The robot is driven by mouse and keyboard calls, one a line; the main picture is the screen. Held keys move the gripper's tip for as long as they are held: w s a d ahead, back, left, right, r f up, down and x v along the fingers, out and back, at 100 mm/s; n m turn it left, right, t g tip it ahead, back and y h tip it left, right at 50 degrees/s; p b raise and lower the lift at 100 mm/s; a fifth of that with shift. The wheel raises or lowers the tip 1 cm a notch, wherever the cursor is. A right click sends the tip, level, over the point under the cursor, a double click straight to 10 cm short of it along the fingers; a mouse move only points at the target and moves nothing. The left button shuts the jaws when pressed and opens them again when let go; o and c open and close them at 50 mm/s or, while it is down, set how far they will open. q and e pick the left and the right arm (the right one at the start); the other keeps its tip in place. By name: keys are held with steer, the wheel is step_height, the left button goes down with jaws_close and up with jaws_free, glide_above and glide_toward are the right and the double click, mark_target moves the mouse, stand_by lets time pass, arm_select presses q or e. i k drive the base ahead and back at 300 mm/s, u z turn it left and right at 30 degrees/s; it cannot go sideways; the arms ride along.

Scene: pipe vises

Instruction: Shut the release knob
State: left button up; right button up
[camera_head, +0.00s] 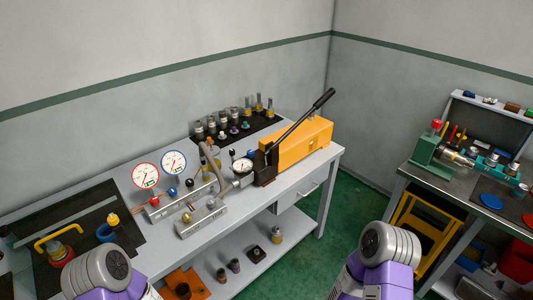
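An orange hand pump (305,144) with a long black lever (305,115) stands at the right end of the grey workbench. The lever is tilted up to the right. A black block (264,166) forms the pump's front end, with a small dial gauge (242,166) beside it. I cannot make out for certain which part is the release knob, nor whether it is open or shut. Small red, blue and black knobs sit on a grey manifold (184,202) to the left. Both my purple-and-grey arms show at the bottom edge; neither gripper's fingers are in view.
Two round gauges (146,176) stand behind the manifold. A grey hose curves beside the pump. Several fittings stand on a black mat (236,138) at the back. A dark mat with tools lies at left. A second bench (440,186) with a green vise stands right, beyond green floor.

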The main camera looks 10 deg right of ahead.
mark_target(251, 153)
steer(key=z, duration=1)
steer(key=i, duration=0.75)
steer(key=u, duration=0.65)
